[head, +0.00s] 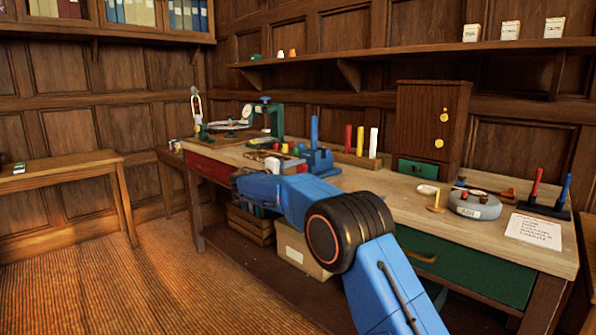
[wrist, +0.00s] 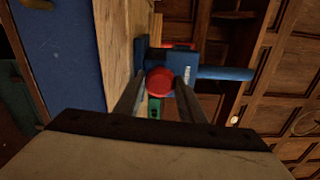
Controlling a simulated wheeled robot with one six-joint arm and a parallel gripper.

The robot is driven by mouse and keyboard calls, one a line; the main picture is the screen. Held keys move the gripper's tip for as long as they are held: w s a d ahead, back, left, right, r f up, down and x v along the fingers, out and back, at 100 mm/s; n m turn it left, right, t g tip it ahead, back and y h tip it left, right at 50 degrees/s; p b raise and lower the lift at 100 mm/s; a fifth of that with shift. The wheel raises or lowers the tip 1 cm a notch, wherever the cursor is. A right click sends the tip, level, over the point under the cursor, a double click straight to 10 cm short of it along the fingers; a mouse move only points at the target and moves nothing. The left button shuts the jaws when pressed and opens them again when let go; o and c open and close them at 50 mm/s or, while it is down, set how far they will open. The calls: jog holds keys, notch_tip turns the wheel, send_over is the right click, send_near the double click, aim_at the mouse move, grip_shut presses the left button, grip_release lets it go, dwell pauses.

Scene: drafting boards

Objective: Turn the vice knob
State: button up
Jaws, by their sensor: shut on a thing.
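The blue vice (head: 319,162) stands on the workbench near its middle, with a blue upright rod on it. In the wrist view the vice (wrist: 185,68) lies sideways, its round red knob (wrist: 160,81) facing me. My gripper (wrist: 159,92) has one finger on each side of the knob and is shut on it. In the head view my blue arm reaches left across the bench front, and its links hide the fingers.
Colored pegs (head: 360,140) stand right of the vice, beside a wooden cabinet (head: 431,125). A green gauge device (head: 265,118) stands behind left. A grey round weight (head: 474,204) and a paper (head: 534,230) lie at the right end.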

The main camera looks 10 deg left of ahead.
jog(key=o, duration=1)
jog(key=shift+f, duration=0.1)
jog(key=shift+o, duration=0.2)
jog(key=v, duration=1.7)
jog(key=shift+s+a, duration=0.2)
